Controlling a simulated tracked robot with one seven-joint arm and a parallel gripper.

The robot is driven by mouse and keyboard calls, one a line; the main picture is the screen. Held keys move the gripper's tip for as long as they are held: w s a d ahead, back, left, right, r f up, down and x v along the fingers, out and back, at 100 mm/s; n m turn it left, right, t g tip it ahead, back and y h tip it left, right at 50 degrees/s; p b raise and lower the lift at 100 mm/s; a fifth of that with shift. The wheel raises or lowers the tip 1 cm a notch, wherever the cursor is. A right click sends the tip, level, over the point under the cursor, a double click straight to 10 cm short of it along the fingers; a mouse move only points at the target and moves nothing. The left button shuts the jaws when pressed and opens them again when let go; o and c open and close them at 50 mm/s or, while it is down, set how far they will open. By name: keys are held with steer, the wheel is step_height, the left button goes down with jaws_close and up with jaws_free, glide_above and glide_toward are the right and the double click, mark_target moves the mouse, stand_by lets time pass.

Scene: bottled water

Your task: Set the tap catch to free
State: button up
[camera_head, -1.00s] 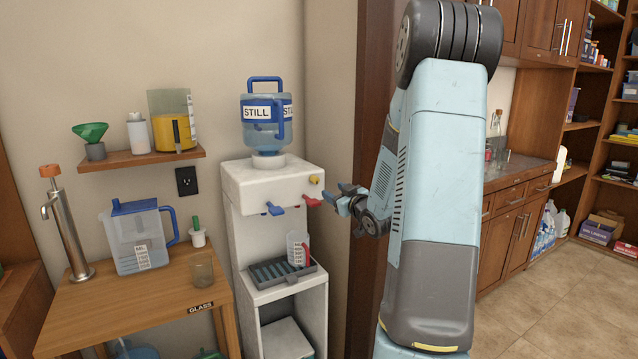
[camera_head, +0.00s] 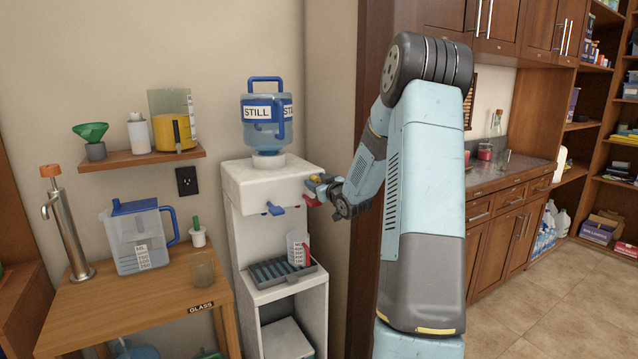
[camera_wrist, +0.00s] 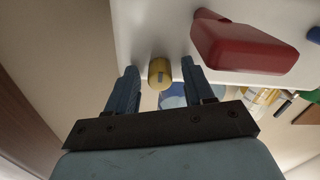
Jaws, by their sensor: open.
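The white water dispenser (camera_head: 240,185) stands by the wall with a blue STILL bottle (camera_head: 264,112) on top. A small yellow knob (camera_wrist: 160,73), which looks like the tap catch, sticks out of its white front in the wrist view. A short grey-blue mark shows on the knob. My gripper (camera_wrist: 158,66) is open, with one finger on each side of the knob and small gaps visible. In the head view my gripper (camera_head: 316,184) is at the dispenser's upper right and largely hides the knob. The red tap (camera_wrist: 250,47) is close to the right finger. The blue tap (camera_head: 274,209) is further left.
A wooden table (camera_head: 150,310) with a pitcher (camera_head: 138,240) is at the left. A dark door frame (camera_head: 370,130) rises behind my arm.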

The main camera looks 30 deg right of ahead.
steer(key=shift+c, duration=0.3)
jaws_close()
stand_by(0.3)
